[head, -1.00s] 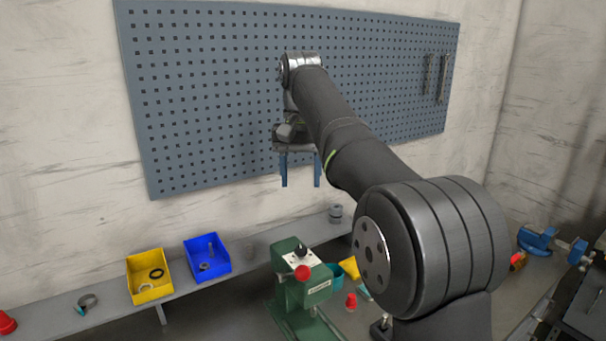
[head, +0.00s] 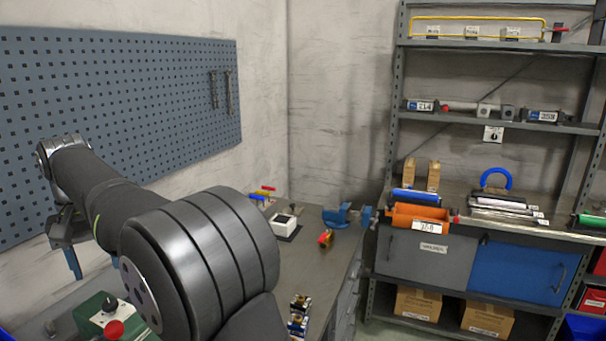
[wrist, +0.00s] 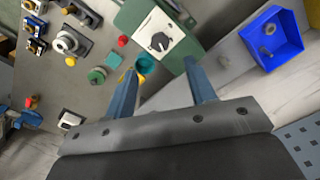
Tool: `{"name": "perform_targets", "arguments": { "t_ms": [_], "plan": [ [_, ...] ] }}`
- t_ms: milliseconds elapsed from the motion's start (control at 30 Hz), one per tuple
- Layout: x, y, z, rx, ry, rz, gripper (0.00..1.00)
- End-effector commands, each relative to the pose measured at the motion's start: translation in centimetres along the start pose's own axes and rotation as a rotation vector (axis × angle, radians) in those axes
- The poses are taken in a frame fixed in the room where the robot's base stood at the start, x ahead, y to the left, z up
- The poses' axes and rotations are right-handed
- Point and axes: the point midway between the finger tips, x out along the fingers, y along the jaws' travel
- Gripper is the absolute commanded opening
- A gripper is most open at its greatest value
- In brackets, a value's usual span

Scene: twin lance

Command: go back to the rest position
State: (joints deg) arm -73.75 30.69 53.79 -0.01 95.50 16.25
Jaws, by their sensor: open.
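My gripper (wrist: 158,85) is open in the wrist view, with its two blue fingers apart and nothing between them. In the head view its blue finger (head: 74,264) shows at the left, in front of the pegboard and above the bench, and part of it is hidden by my own arm. The green machine with a white panel and black knob (wrist: 160,38) lies beyond the fingertips in the wrist view. Its green top (head: 100,312) with a red button shows at the lower left of the head view.
A blue bin (wrist: 272,38) stands to the right in the wrist view. A blue vise (head: 342,216) sits on the bench's far end. A shelf unit (head: 398,100) stands at the right. The pegboard (head: 130,110) is on the wall behind my arm.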

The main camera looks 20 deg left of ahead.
Motion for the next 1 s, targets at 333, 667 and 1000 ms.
{"name": "perform_targets", "arguments": {
  "t_ms": [333, 667, 1000],
  "plan": [
    [6.5, 0.0, 0.1, 0.0, -0.003, 0.001, 0.51],
    [8.8, 0.0, 0.0, 0.0, -0.001, 0.0, 0.51],
    [8.7, 0.0, 0.0, 0.0, 0.0, 0.0, 0.51]
  ]
}}
